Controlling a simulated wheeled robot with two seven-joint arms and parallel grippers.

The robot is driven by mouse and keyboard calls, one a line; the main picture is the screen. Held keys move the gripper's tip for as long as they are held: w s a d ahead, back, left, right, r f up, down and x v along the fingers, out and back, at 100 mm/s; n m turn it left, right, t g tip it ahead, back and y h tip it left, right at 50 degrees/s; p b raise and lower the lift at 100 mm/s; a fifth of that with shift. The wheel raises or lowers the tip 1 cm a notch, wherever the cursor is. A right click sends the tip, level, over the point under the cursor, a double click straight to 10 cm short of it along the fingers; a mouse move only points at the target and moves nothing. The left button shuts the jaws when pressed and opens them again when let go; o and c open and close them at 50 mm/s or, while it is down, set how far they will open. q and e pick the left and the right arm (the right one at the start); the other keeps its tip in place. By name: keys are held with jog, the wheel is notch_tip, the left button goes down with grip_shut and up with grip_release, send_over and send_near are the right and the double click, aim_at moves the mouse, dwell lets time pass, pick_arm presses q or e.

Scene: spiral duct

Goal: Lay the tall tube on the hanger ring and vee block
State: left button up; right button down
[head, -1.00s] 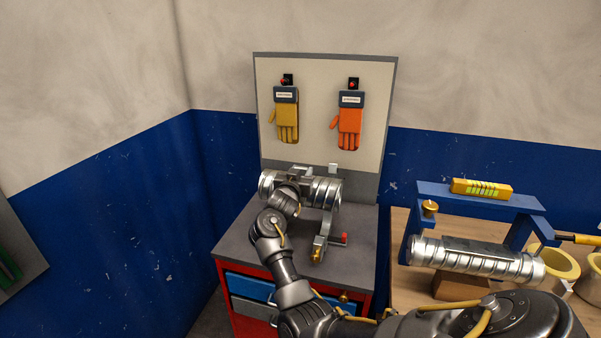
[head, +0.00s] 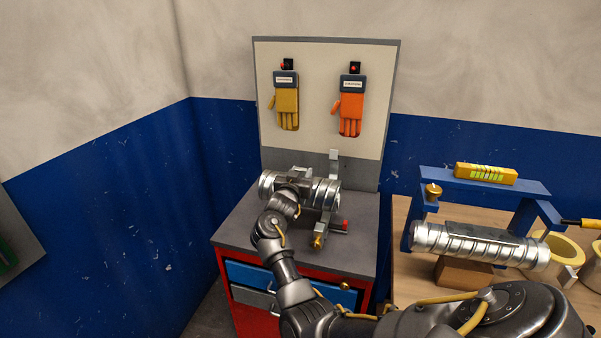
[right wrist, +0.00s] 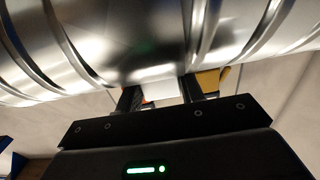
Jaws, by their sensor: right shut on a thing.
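A shiny spiral-ribbed metal tube (head: 327,193) lies roughly level in my right gripper (head: 297,182), above the grey cabinet top. In the right wrist view the tube (right wrist: 150,45) crosses the upper part, and the fingers (right wrist: 160,92) reach up to it and are shut on it. A grey upright stand (head: 334,160) with a brass knob and a red part is partly hidden behind the tube; I cannot tell whether they touch. I cannot clearly make out a hanger ring or vee block there. My left gripper is not in view.
On the wooden bench at right, another ribbed tube (head: 480,244) lies above a brown block (head: 466,273), beside a blue frame (head: 484,182) bearing a yellow level (head: 486,173). Cream rings (head: 563,250) stand beyond. A gloves board (head: 318,105) rises behind the cabinet (head: 240,232).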

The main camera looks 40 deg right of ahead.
pick_arm(q)
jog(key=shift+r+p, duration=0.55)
jog(key=shift+p, duration=0.1)
dwell(1.6)
